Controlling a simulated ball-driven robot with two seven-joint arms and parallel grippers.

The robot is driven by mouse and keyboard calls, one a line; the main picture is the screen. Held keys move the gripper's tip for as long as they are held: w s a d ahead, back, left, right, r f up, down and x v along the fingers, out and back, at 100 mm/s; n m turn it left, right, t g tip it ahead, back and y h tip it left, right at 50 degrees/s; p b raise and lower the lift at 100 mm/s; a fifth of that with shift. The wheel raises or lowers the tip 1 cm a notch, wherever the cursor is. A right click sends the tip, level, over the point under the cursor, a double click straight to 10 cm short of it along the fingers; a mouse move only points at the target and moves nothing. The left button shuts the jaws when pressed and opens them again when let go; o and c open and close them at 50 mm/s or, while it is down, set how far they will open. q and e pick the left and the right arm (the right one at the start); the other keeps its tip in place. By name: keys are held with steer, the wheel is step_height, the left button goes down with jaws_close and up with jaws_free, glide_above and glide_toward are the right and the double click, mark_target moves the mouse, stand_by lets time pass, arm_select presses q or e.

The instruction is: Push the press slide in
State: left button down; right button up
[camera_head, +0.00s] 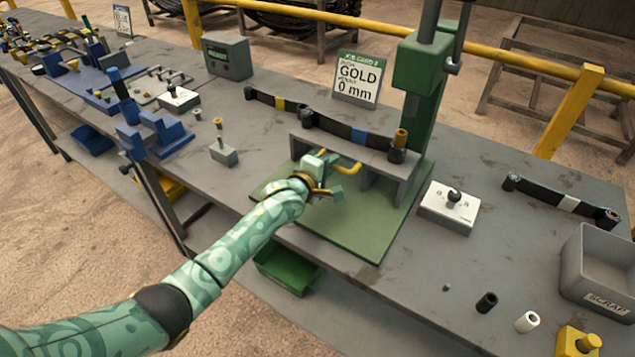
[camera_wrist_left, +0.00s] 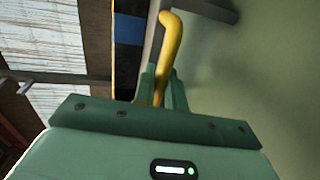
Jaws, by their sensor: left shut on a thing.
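The press slide (camera_head: 385,158) is a grey block-like frame on the green press base (camera_head: 370,235), with a yellow U-shaped handle (camera_head: 345,162) on its near side. A dark leaf spring with a blue band (camera_head: 358,134) lies along its top. My left gripper (camera_head: 322,170) is at the handle and shut on it. In the left wrist view the yellow handle (camera_wrist_left: 170,45) runs up from between the gripper's fingers (camera_wrist_left: 160,90). The green press column (camera_head: 418,65) rises behind the slide's right end. How far the slide is in cannot be told. My right gripper is not in view.
A white switch box (camera_head: 448,208) stands right of the press. A grey scrap bin (camera_head: 600,270), loose bushes and a yellow block are at the right. A job card (camera_head: 358,80) reads GOLD 0 mm. Blue fixtures stand left.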

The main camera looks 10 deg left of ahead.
arm_select(q)
steer(key=b+x, duration=0.1)
steer(key=x, duration=0.1)
steer(key=shift+w+d+r, duration=0.1)
steer(key=shift+w, duration=0.2)
steer(key=shift+r, duration=0.2)
steer(key=c, duration=1.6)
jaws_free()
steer(key=shift+w, duration=0.1)
steer(key=shift+o, duration=0.3)
steer(key=shift+w+d+f, duration=0.1)
steer(key=shift+w+f, duration=0.05)
steer(key=shift+s+r+p, duration=0.25)
steer(key=shift+s+p, duration=0.15)
steer(key=shift+s, duration=0.1)
steer(key=p+v, duration=0.6)
steer(key=v, duration=0.9)
